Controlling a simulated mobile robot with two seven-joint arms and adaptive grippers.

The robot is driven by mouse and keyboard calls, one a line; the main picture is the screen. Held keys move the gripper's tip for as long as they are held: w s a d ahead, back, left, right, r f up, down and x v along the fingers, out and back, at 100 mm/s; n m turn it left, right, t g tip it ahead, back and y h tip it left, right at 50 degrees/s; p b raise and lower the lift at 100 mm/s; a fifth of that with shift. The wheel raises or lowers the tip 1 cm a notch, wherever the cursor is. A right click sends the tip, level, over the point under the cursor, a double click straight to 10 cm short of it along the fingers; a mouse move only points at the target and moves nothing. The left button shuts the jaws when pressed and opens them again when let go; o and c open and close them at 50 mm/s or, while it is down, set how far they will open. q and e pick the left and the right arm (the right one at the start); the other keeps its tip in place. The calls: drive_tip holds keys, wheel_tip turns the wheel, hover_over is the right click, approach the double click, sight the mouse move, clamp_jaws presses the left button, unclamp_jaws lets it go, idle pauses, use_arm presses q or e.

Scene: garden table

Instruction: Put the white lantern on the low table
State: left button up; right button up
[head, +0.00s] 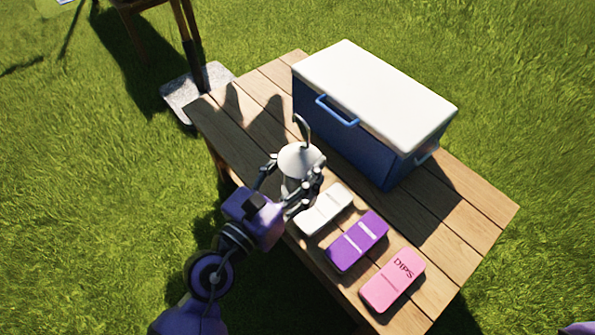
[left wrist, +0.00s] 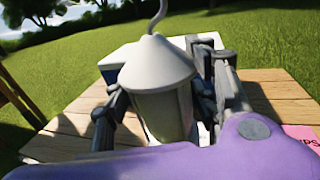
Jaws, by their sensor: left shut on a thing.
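The white lantern (head: 299,160) has a cone-shaped top with a curved hanging hook. It is upright between the fingers of my left gripper (head: 290,186), which is shut on its body. The left wrist view shows the lantern (left wrist: 160,85) filling the middle, with a dark finger on each side. The lantern is over the wooden table (head: 222,122), near its left edge. I cannot tell whether its base touches the planks, as the gripper hides it. My right gripper is not in view.
A blue cooler with a white lid (head: 375,85) stands at the back of the table. White (head: 325,209), purple (head: 357,242) and pink (head: 393,280) boxes lie along the near side. A grey stone slab (head: 180,97) and wooden furniture (head: 188,28) are on the grass beyond. The table's left end is bare.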

use_arm(q)
drive_tip(key=w+f+b, duration=1)
drive_tip(key=w+f, duration=0.3)
drive_tip(key=shift+w+d+f, duration=0.15)
drive_tip(key=shift+w+d, duration=0.25)
drive_tip(key=o, duration=1.6)
drive_tip(key=shift+c, duration=0.2)
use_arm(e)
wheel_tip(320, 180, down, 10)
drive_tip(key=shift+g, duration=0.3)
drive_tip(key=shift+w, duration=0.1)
use_arm(q)
drive_tip(key=v, duration=1.2)
drive_tip(key=shift+r, duration=0.3)
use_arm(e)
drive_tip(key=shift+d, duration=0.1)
